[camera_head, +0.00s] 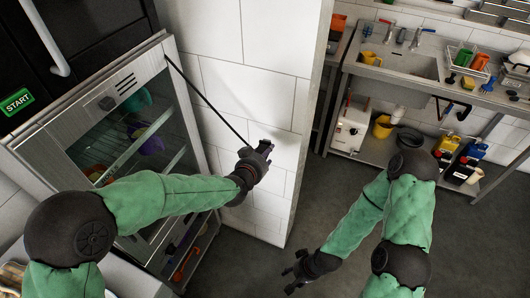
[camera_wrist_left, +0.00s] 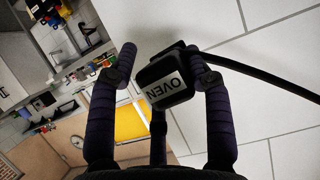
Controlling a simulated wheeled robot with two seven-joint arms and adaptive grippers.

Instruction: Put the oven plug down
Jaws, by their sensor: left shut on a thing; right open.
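The oven plug (camera_wrist_left: 166,84) is a black block with a white label reading OVEN, seen in the left wrist view. Its black cable runs off to the right there. My left gripper (camera_wrist_left: 160,75) is shut on the plug, with a finger on each side of it. In the head view my left gripper (camera_head: 262,150) is in front of the white tiled wall, and the cable (camera_head: 207,101) stretches from it up to the top of the glass-door cabinet. The plug is hard to make out there. My right gripper (camera_head: 290,277) is open and empty, low over the dark floor.
A steel sink counter (camera_head: 403,63) with a lower shelf of bottles and a yellow bucket (camera_head: 383,127) is at the right. The grey floor between is clear.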

